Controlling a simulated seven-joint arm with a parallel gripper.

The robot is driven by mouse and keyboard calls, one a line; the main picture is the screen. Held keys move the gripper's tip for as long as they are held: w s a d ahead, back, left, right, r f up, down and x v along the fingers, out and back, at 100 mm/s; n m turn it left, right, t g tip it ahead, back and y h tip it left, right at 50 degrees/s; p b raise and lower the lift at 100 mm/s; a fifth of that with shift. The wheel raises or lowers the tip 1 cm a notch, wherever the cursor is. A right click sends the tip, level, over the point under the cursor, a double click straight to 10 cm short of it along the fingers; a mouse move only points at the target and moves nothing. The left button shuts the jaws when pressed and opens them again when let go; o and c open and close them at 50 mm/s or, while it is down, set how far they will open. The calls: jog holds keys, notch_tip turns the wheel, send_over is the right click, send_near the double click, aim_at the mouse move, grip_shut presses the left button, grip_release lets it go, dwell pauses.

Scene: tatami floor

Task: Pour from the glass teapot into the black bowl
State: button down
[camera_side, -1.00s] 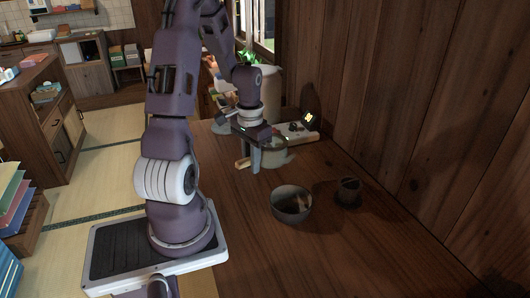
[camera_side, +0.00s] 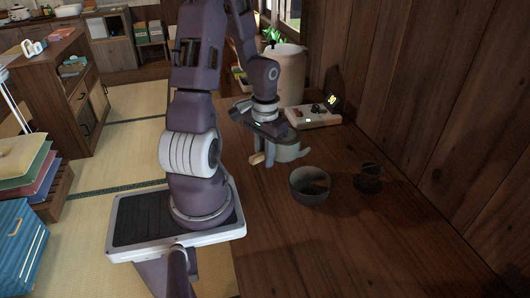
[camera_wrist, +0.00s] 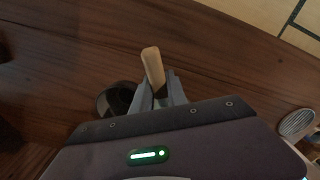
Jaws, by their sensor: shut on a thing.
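My gripper (camera_side: 268,152) is shut on the light wooden handle of the glass teapot (camera_side: 288,152). In the wrist view the handle (camera_wrist: 153,68) sticks out between my gripper's fingers (camera_wrist: 160,92). The teapot's see-through grey body is just right of the fingers in the side view, partly hidden under my wrist. The black bowl (camera_side: 310,186), round and dark grey, stands on the table in front and to the right of the teapot. A round dark shape left of the fingers in the wrist view is too dim to name.
A small dark cup (camera_side: 369,178) stands right of the bowl, near the wooden wall. The wooden table (camera_side: 370,245) is clear in front.

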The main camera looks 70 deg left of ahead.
jog(key=shift+a+r+g+y, duration=0.15)
jog(key=shift+r+g+y, duration=0.2)
jog(key=shift+g+y, duration=0.6)
jog(key=shift+s+r+g+y, duration=0.1)
jog(key=shift+r+g+y, duration=0.25)
jog(key=shift+r+y, duration=0.85)
jog(key=shift+f, duration=0.15)
jog(key=shift+d+r+g+y, duration=0.15)
jog(key=shift+r+g+y, duration=0.25)
jog(key=shift+r+y, duration=0.25)
jog(key=shift+d+r+g+y, duration=0.15)
jog(key=shift+r+g+y, duration=0.3)
jog(key=shift+y, duration=0.35)
dwell(0.8)
jog(key=shift+w+d+r+g+y, duration=0.25)
jog(key=shift+r+y, duration=0.15)
jog(key=shift+y, duration=0.1)
jog(key=shift+w+d+r+g+y, duration=0.1)
jog(key=shift+w+r+g+y, duration=0.1)
jog(key=shift+r+y, duration=0.25)
dwell(1.0)
jog(key=shift+s+f, duration=0.1)
